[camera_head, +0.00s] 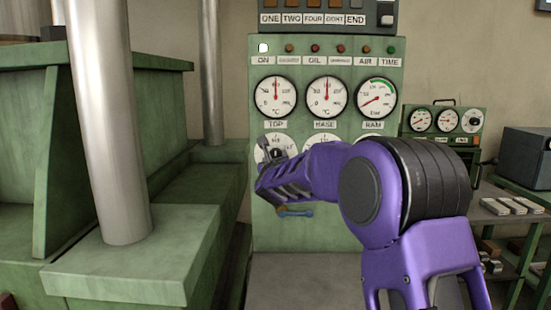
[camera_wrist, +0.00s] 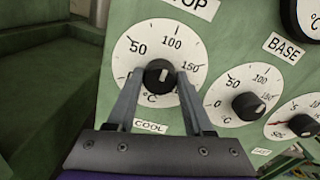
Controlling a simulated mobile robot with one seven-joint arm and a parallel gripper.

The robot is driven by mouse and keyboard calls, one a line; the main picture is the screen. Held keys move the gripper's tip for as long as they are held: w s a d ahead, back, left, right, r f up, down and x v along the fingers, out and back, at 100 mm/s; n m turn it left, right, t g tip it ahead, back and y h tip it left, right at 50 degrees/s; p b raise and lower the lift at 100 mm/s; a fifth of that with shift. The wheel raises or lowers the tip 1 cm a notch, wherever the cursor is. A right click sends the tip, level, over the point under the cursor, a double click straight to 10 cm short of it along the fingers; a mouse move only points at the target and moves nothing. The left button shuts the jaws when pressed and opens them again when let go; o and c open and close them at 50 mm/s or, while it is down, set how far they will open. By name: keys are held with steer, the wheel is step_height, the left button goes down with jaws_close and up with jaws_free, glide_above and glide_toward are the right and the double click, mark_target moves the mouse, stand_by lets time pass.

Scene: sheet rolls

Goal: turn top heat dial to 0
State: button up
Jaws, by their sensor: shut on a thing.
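The top heat dial is a black knob (camera_wrist: 159,74) on a round white scale under the TOP label on the green panel. The scale reads 50, 100 and 150, and its lower part is partly hidden by my fingers. My gripper (camera_wrist: 163,82) has one finger on each side of the knob and is shut on it. A white mark on the knob points to the upper right, roughly toward 150. In the head view the dial's scale (camera_head: 265,143) is partly covered by my gripper (camera_head: 277,156).
The base dial (camera_wrist: 246,106) is close on the right, with another dial (camera_wrist: 302,125) beyond it. Gauges (camera_head: 275,97) sit above on the panel (camera_head: 262,210). A green machine with a metal column (camera_head: 108,120) stands at the left.

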jaws_close()
steer(key=n+b, duration=0.3)
steer(key=n, duration=0.8)
steer(key=n+p, duration=0.1)
steer(key=n, duration=0.5)
steer(key=shift+n, duration=0.3)
steer(key=n+p, duration=0.1)
steer(key=n, duration=0.5)
steer(key=shift+p, duration=0.35)
steer(key=shift+f+n, duration=0.1)
steer(key=shift+n, duration=0.2)
